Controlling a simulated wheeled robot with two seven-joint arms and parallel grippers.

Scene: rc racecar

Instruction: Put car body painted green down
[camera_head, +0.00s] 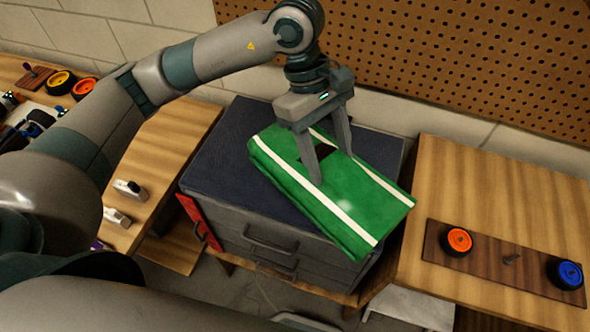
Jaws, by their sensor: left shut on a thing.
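The green car body (346,208), a flat, long green piece with two white stripes, is on top of the dark chest (223,150), lying at a slant. Its near right end reaches over the chest's edge. My left gripper (334,168) comes down on it from above, its two fingers set apart and shut on the middle of the green car body. A dark patch shows between the fingers. Whether the underside rests fully on the chest cannot be told. My right gripper is not in view.
On the right table, a brown board (497,262) holds an orange wheel (457,241) and a blue wheel (565,275). The left table has orange-rimmed wheels (62,82) and small tools (130,189). A pegboard (430,60) stands behind. The chest's left top is bare.

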